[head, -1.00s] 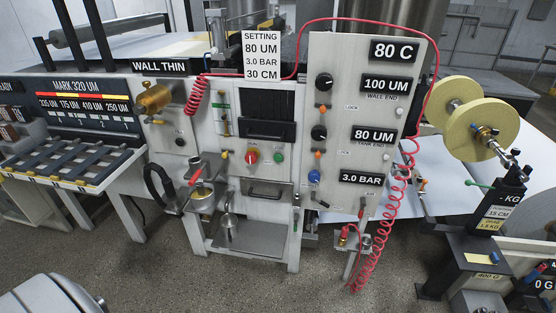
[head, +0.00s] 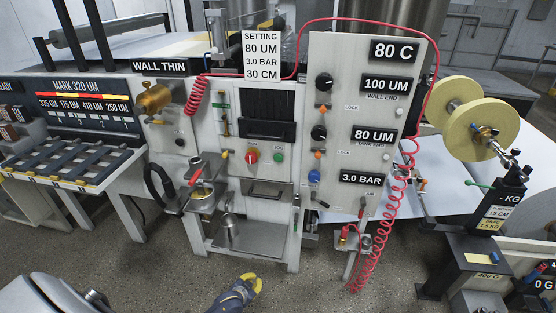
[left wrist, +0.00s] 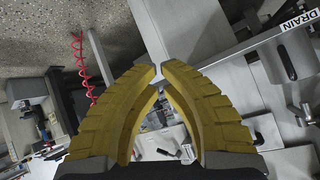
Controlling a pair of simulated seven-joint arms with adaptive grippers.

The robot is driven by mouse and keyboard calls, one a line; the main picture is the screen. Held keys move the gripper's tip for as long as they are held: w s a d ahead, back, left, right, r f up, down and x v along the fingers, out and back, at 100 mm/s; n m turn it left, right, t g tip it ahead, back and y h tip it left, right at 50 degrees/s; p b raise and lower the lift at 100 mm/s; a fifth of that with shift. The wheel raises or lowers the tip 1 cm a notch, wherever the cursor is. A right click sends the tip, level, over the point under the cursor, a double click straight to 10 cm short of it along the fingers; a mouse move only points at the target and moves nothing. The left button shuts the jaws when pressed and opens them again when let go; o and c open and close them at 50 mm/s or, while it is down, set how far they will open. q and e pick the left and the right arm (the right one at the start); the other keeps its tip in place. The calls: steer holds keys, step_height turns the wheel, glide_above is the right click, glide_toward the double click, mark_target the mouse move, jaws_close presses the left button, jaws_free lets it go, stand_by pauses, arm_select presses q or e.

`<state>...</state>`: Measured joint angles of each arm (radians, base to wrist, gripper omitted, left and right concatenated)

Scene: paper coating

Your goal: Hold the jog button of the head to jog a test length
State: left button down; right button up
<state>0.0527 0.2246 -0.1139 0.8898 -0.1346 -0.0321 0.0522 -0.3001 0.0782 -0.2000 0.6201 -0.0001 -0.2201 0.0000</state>
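The coating head's front panel (head: 265,188) stands mid-picture in the head view. A blue knob (head: 314,177) sits on the panel to the right. No jog label is readable, so I cannot tell which control is the jog button. My left gripper (head: 254,281) is low in the head view, below and apart from these controls. In the left wrist view its yellow fingers (left wrist: 159,72) nearly meet at the tips, with nothing held between them. My right gripper is not in view.
A setting card (head: 262,56) is above the panel. A red coiled hose (head: 388,225) hangs at the panel's right. A metal cylinder (head: 229,230) stands on the lower shelf. Yellow-flanged reel (head: 470,130) at right. The floor before the machine is open.

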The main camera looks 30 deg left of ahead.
arm_select(q)
steer(key=w+a+r+t, duration=0.2)
steer(key=w+r+t, duration=0.2)
steer(key=w+r, duration=0.9)
steer(key=m+t+h, duration=0.2)
steer(key=t+h, duration=0.4)
steer(key=t, duration=0.1)
glide_toward(278, 157)
steer(key=s+d+r, duration=0.3)
steer(key=d+r, duration=0.1)
steer(key=d, duration=0.2)
steer(key=shift+w+d+n+t, duration=0.1)
steer(key=shift+d+n+t, duration=0.2)
steer(key=shift+d, duration=0.1)
steer(key=shift+w+a, duration=0.4)
steer(key=shift+w, duration=1)
steer(key=shift+w+a, duration=0.4)
steer(key=shift+w, duration=1)
steer(key=shift+w+a, duration=0.45)
steer(key=shift+w, duration=0.95)
